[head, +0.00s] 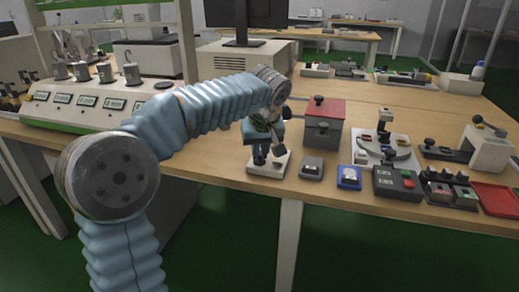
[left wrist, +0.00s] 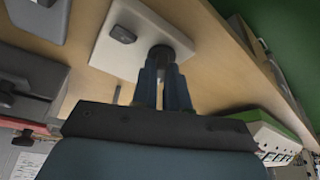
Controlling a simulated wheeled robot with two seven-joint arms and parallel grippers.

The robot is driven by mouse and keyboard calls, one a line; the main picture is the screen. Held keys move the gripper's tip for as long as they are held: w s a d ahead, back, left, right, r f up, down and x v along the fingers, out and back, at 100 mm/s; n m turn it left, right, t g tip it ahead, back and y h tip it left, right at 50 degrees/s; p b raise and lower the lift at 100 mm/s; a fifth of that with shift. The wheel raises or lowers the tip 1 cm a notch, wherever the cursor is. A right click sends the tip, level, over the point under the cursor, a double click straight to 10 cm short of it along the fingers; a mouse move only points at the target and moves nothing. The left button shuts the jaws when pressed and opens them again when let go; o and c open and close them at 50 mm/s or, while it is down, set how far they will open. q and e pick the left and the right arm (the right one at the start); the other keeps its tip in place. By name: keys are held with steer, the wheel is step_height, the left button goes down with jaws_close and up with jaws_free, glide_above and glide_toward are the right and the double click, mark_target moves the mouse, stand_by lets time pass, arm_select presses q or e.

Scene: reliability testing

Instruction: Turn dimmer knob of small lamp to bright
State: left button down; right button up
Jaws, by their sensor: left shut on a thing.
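A small white base plate (head: 256,168) lies near the table's front edge in the head view, and it also shows in the left wrist view (left wrist: 112,42). It carries a dark round knob (left wrist: 162,53) and a small dark oval piece (left wrist: 122,34). My left gripper (head: 260,156) points down over the plate, and its blue fingers close on the knob in the left wrist view (left wrist: 162,66). The fingers hide part of the knob, so its turn angle cannot be read. No lit lamp head is clearly visible. My right gripper is out of view.
A grey box (head: 311,168) and a blue-rimmed box (head: 348,177) sit just right of the plate. A red-topped box (head: 323,124) stands behind them. A white panel with several displays (head: 85,108) is at the left. The table's front edge is close.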

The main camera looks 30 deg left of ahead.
arm_select(q)
steer(key=shift+n, duration=0.4)
steer(key=c, duration=1.1)
jaws_free()
steer(key=shift+c, duration=0.2)
steer(key=p+v, duration=0.1)
steer(key=v, duration=1.2)
steer(key=shift+d+r+p, duration=0.35)
